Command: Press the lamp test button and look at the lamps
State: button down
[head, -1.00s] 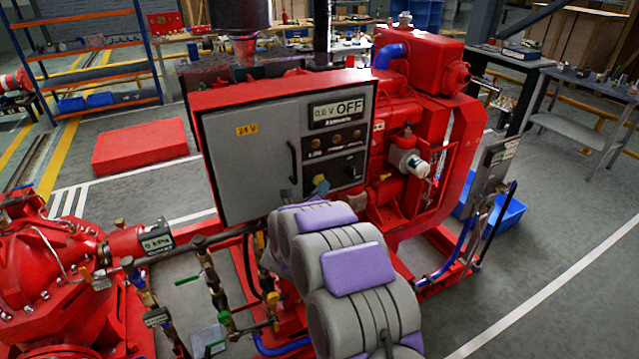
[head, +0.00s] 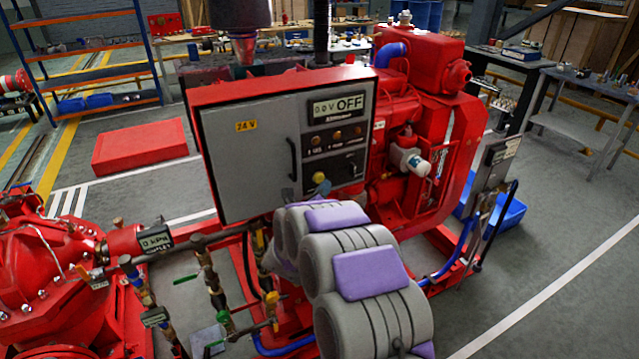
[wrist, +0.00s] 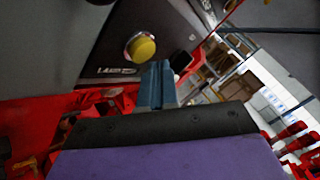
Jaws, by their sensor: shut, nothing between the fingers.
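The yellow lamp test button (head: 318,178) sits low on the dark control panel (head: 335,150). In the wrist view, the button (wrist: 141,47) is round and raised, beside a partly readable "LAMP TE" label (wrist: 116,71). My gripper (wrist: 157,68) is shut and empty, with its blue-grey fingertips just below and right of the button in the picture. I see no clear contact, and the depth gap is hard to judge. In the head view my arm hides most of the gripper. Three small amber lamps (head: 338,136) sit in a row above the button; they look dim.
The grey cabinet door (head: 250,160) carries a black handle (head: 292,158). A display (head: 337,107) above the lamps reads 0.0 V and OFF. The red engine (head: 420,150) stands right of the cabinet, and pipes with valves (head: 210,285) lie at lower left.

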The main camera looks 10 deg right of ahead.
jog(key=shift+s, duration=0.15)
jog(key=s, duration=0.1)
jog(key=s+d+b, duration=0.1)
jog(key=s, duration=0.2)
jog(key=shift+s+d, duration=0.35)
jog(key=shift+s, duration=0.05)
dwell(0.3)
dwell(0.4)
